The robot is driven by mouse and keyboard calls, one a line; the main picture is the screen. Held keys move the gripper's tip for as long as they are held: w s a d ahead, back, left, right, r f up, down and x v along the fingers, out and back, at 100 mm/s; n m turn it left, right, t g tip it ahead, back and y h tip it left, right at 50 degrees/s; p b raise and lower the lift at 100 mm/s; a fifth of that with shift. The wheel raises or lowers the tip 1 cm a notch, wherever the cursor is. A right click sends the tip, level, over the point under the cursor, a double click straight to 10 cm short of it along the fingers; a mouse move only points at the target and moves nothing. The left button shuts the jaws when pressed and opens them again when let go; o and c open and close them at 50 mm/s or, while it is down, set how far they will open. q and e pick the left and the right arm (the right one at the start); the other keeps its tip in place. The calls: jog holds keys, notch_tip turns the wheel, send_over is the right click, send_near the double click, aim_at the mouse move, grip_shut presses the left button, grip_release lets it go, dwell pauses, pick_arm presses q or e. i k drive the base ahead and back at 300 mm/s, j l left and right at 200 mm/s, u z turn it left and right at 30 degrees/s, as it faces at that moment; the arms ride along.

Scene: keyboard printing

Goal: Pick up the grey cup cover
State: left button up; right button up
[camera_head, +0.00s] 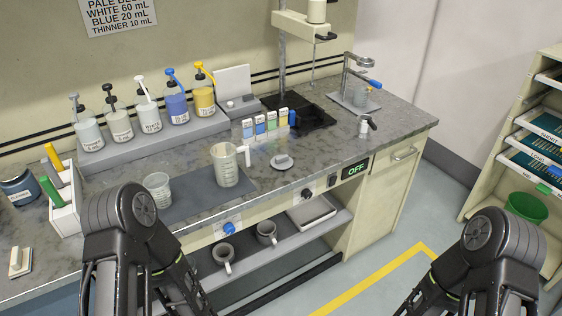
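A grey round cover (282,162) with a small knob on top lies on the stone counter, near its front edge, right of the measuring cup. It lies apart from the clear measuring cup (226,166), which stands upright on a dark mat. A second, shorter cup (158,190) stands on the same mat to the left. Two grey mugs, one at left (224,256) and one at right (267,232), stand on the shelf below the counter. My two arms rise from the bottom left and bottom right, but neither gripper's fingers show. Nothing touches the cover.
Several pump bottles (149,118) stand on a grey riser (110,158) behind the mat. Small coloured boxes (259,127) stand behind the cover. A small tap-like piece (363,130) stands to its right. An OFF display (356,169) is on the counter front.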

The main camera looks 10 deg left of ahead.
aim_at(280, 162)
jog(key=i+l+u, duration=0.1)
jog(key=l, duration=0.25)
jog(key=i+l, duration=0.3)
jog(key=i+l+u, duration=0.15)
jog(key=l, duration=0.25)
jog(key=i+l+u, duration=0.1)
jog(key=i+l, duration=0.15)
jog(key=i+l+u, duration=0.1)
jog(key=l, duration=0.4)
jog(key=i+l, duration=0.2)
jog(key=l, duration=0.2)
jog(key=i+l+u, duration=0.15)
jog(key=l, duration=0.25)
